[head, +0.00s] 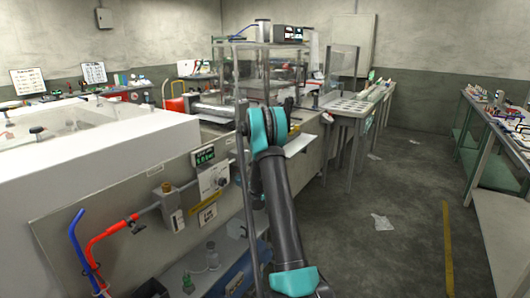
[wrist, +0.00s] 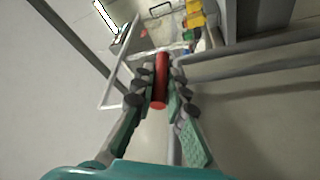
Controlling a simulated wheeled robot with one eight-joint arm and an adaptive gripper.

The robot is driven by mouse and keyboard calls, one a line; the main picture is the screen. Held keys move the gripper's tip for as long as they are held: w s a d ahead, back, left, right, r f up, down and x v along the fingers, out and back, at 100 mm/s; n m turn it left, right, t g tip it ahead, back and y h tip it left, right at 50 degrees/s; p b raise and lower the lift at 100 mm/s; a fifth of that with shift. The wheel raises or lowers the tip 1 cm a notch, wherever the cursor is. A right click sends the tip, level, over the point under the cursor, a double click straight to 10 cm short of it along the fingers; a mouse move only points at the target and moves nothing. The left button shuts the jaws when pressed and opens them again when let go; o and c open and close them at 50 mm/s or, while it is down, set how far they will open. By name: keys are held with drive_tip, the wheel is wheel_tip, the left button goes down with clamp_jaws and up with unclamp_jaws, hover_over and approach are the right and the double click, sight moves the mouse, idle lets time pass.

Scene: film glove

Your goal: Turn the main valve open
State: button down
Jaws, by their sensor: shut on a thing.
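In the wrist view, my gripper (wrist: 162,75) has its fingers on both sides of a red cylinder (wrist: 161,83) and is shut on it. The cylinder looks like a handle or grip; I cannot tell whether it belongs to the main valve. In the head view my arm's dark link and teal joint stand in front, and the gripper is hidden.
The white-topped tank (head: 75,150) fills the left. A bench (head: 352,105) stands at the back, and another bench (head: 495,130) at the right. The floor between has loose papers (head: 382,222) and a yellow line (head: 447,245), otherwise clear.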

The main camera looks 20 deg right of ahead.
drive_tip(key=c, duration=1.5)
unclamp_jaws()
drive_tip(key=shift+c, duration=0.2)
drive_tip(key=v, duration=1.2)
drive_tip(key=shift+f, duration=0.1)
